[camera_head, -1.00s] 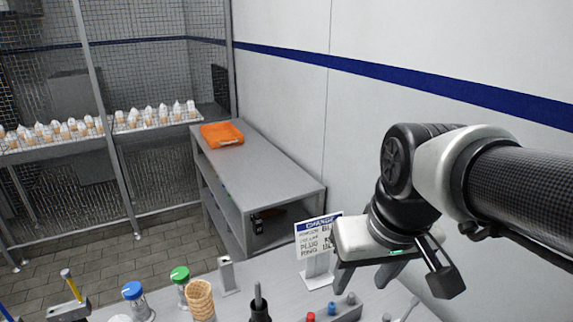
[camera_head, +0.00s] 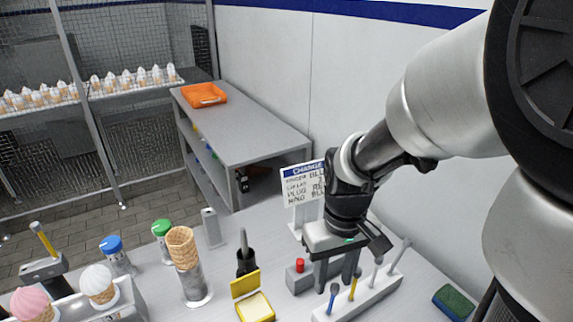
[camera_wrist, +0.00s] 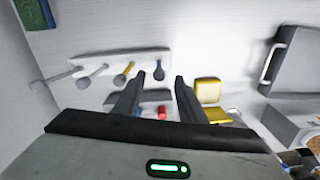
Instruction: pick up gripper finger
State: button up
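A light rack (camera_head: 385,290) on the bench holds several upright rods, which I take to be the gripper fingers. One is blue-tipped (camera_head: 333,291), one yellow (camera_head: 353,285), and the others grey (camera_head: 374,272). My gripper (camera_head: 337,282) is above the bench at the rack's left end. In the wrist view, my gripper (camera_wrist: 159,82) is open and nothing shows held between its fingers. The blue rod (camera_wrist: 158,72) appears between the fingertips there, with the yellow rod (camera_wrist: 123,75) just left. I cannot tell the height gap or any contact.
A grey block (camera_head: 298,278) with a red plug stands beside my gripper. An open yellow box (camera_head: 254,304), a dark holder (camera_head: 246,262), a cone on a stand (camera_head: 183,249) and a sign (camera_head: 303,190) are nearby. A green sponge (camera_head: 455,301) lies right.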

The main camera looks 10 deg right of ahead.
aim_at(331, 308)
jog(key=shift+s+d+f+b, duration=0.15)
jog(key=shift+f+b, duration=0.25)
jog(key=shift+f, duration=1.2)
jog(key=shift+s+f+b, duration=0.1)
jog(key=shift+f+b, duration=0.25)
jog(key=shift+f, duration=1.2)
jog(key=shift+c, duration=0.2)
grip_shut()
